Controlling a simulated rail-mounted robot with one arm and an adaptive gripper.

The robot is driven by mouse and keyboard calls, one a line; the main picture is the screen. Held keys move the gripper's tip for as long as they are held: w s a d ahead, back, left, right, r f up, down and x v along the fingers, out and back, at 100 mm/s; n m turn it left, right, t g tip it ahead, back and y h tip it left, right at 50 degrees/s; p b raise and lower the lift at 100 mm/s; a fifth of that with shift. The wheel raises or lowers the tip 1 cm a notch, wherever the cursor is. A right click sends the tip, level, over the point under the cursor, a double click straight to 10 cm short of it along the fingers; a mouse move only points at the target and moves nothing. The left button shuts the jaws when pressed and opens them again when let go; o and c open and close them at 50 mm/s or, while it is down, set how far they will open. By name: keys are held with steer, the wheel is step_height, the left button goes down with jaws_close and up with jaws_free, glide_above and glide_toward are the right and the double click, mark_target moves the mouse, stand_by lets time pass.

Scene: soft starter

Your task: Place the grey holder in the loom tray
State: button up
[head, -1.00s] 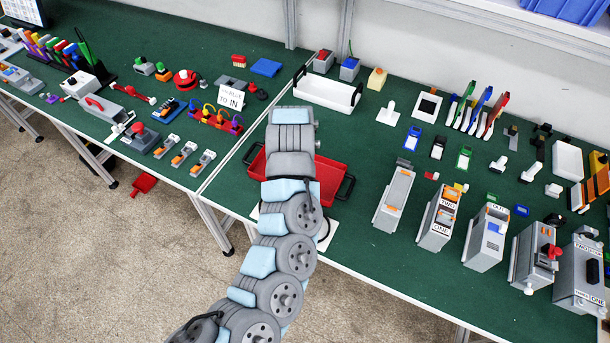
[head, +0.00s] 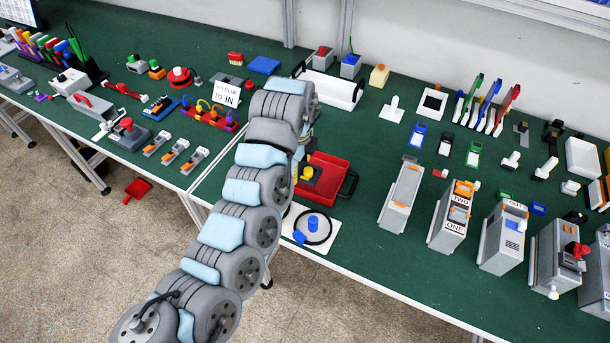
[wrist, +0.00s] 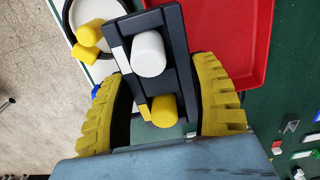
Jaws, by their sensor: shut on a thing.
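The grey holder (wrist: 155,65) is a dark grey bar frame carrying a white cylinder and a yellow cylinder, with a white patch on its left edge. My gripper (wrist: 165,110) has yellow ribbed fingers on either side of the holder's near end and is shut on it. The red tray (wrist: 250,70) lies beneath and to the right of the holder in the wrist view. In the head view my arm hides the gripper and part of the red tray (head: 336,165); a dark piece with yellow shows over that tray. No label shows which tray is the loom tray.
A white board with a black ring (head: 322,240) and a blue piece lies at the table's front edge, beside the red tray. A white tray with black handles (head: 335,88) stands behind. Several grey devices (head: 400,195) stand to the right.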

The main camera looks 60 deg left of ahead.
steer(key=shift+a+f+b, duration=0.2)
steer(key=shift+f+b, duration=0.05)
steer(key=shift+b, duration=0.15)
steer(key=shift+w+a+f, duration=0.25)
steer(key=shift+w+a, duration=0.45)
steer(key=shift+w, duration=0.15)
steer(key=shift+w+a+f+b, duration=0.35)
steer(key=shift+w+a+f, duration=0.2)
steer(key=shift+f, duration=0.35)
steer(key=shift+w+a+f+b, duration=0.45)
steer(key=shift+a+f, duration=0.15)
steer(key=shift+f, duration=0.3)
steer(key=shift+w+a+f+b, duration=0.3)
steer(key=shift+w+a+f, duration=0.25)
steer(key=shift+f, duration=0.35)
steer(key=shift+w+a+f, duration=0.1)
steer(key=shift+f, duration=0.25)
steer(key=shift+a+f+b, duration=0.1)
steer(key=shift+f+b, duration=0.35)
steer(key=shift+f, duration=1.05)
steer(key=o, duration=1.2)
steer(key=shift+f, duration=0.1)
steer(key=shift+o, duration=0.2)
